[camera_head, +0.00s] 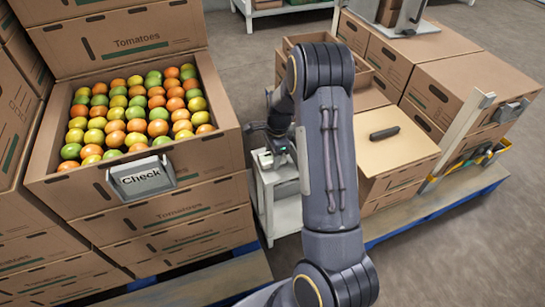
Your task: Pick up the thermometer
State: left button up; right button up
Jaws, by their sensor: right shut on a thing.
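My right gripper (268,153) is small in the view, left of my forearm and just above a small white stand (285,207). It is shut on what looks like the thermometer, a small object that is mostly hidden by the fingers and the arm. I cannot tell whether the object still touches the stand or anything on it. My left gripper is not in view.
An open carton (222,155) of tomatoes with a "Check" sign (141,178) stands at the left on stacked cartons. A closed carton (400,155) with a dark oblong item (384,133) on top is right of my arm. More cartons (430,70) stand behind.

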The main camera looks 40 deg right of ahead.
aim_at(272, 157)
jog(key=r, duration=0.2)
jog(key=r+p, duration=0.1)
jog(key=r, duration=0.1)
jog(key=shift+s+a, duration=0.1)
jog(key=shift+s, duration=0.15)
jog(key=s+a+r+p, duration=0.3)
jog(key=s+r, duration=0.6)
jog(key=s, duration=0.3)
jog(key=shift+s+a, duration=0.4)
jog(key=shift+a, duration=0.15)
